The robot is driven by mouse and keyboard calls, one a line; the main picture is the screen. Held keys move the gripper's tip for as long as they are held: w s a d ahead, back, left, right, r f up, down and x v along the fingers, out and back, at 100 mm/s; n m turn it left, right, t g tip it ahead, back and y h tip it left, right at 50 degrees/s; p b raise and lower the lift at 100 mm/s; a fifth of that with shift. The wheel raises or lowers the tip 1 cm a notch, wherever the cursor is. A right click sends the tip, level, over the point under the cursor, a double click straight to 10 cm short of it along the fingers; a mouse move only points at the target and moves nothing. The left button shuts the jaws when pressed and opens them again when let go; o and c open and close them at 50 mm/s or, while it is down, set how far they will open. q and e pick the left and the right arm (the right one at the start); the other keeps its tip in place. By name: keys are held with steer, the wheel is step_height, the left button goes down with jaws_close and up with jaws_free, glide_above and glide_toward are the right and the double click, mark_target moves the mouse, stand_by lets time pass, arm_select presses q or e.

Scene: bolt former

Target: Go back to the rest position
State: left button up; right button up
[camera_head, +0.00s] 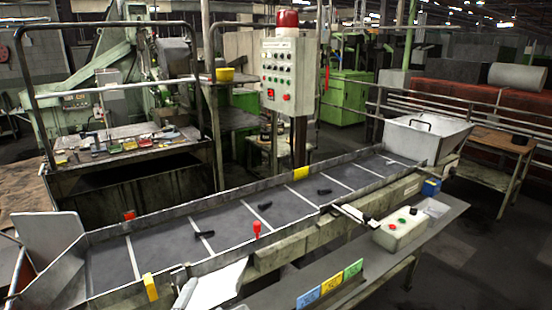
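Neither of my grippers can be made out in the head view. A long conveyor (230,220) with a dark belt divided by light cross strips runs from the lower left to the upper right. Several small dark parts lie apart on the belt, one near its middle (265,206) and another further right (324,191). A grey metal hopper (428,136) stands at the conveyor's right end. A white panel (218,284) shows at the conveyor's near edge, at lower left; I cannot tell what it belongs to.
A control panel (281,70) with a red lamp stands behind the conveyor. A button box (402,230) sits on a near shelf with blue, yellow and green labels (331,284). A wooden table (497,143) stands at right. Open floor (485,260) lies at lower right.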

arm_select(q)
steer(key=s+a+f+n+g+y, duration=0.35)
steer(key=a+f+n, duration=0.2)
steer(key=f, duration=0.25)
steer(key=s+a+f+n+g, duration=0.1)
steer(key=s+f+n+g, duration=0.4)
steer(key=s, duration=0.5)
steer(key=s+a+f+n+g, duration=0.2)
steer(key=s+f+n+g, duration=0.1)
steer(key=s+f+g, duration=0.5)
step_height(320, 180, down, 32)
steer(key=s, duration=0.2)
steer(key=s+a+f+g, duration=0.1)
steer(key=s+a+f, duration=0.2)
steer(key=s+f, duration=1.6)
steer(key=shift+f+m+b, duration=0.25)
steer(key=shift+m+b, duration=0.1)
steer(key=shift+b, duration=0.1)
steer(key=shift+c, duration=0.2)
